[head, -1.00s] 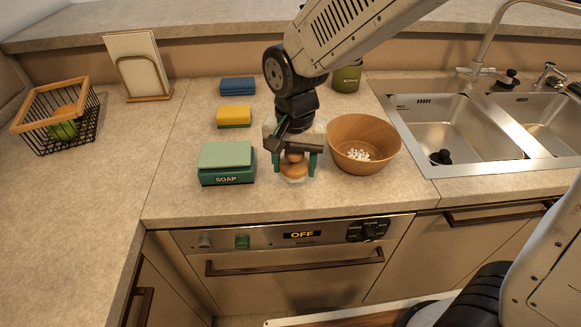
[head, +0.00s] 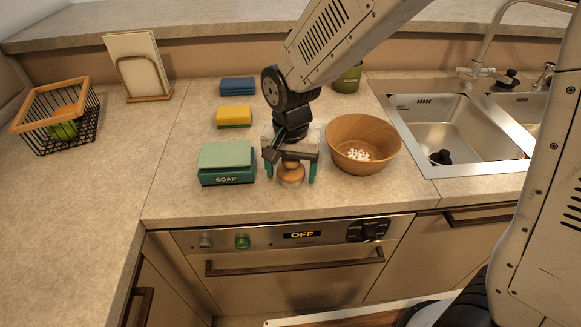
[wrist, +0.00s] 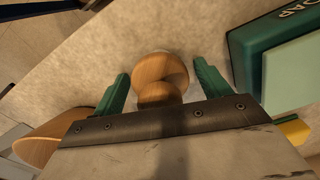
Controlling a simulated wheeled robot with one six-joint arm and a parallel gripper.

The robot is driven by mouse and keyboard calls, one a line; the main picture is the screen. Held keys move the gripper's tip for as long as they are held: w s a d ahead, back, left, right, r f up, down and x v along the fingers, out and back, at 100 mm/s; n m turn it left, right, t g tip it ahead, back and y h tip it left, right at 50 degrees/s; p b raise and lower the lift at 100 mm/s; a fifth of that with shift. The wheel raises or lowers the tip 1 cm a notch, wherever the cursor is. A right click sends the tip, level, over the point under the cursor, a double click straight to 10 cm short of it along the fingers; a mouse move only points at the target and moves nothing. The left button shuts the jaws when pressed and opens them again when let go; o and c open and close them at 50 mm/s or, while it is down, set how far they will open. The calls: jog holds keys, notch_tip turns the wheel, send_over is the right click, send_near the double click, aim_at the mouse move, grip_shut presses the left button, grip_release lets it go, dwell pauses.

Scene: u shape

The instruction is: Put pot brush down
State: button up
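The pot brush (head: 291,173), with a round wooden knob and a pale lower part, stands on the counter between the soap box and the wooden bowl. My gripper (head: 290,175) is just above and around it. In the wrist view, the brush's wooden knob (wrist: 160,70) is between the two green fingers (wrist: 160,88), with a narrow gap on each side. The fingers are open and do not appear to grip it. The brush's underside is hidden.
The green soap box (head: 227,177) is close on the left and the wooden bowl (head: 362,168) with white pieces close on the right. A yellow sponge (head: 234,115) and blue sponge (head: 238,85) lie behind.

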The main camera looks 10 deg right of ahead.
notch_tip(320, 180, up, 12)
jog(key=shift+r, duration=0.25)
dwell(0.5)
jog(key=s+d+r+n, duration=0.1)
jog(key=s+d+r, duration=0.1)
jog(key=s+d, duration=0.3)
jog(key=s+d+r, duration=0.2)
jog(key=d+r, duration=0.1)
jog(key=d, duration=0.4)
jog(key=s+d+n+t, duration=0.1)
jog(key=s+d+n, duration=0.1)
jog(key=s+d, duration=0.6)
jog(key=s, duration=0.4)
jog(key=shift+s+d+f, duration=0.35)
jog(key=shift+o, duration=0.3)
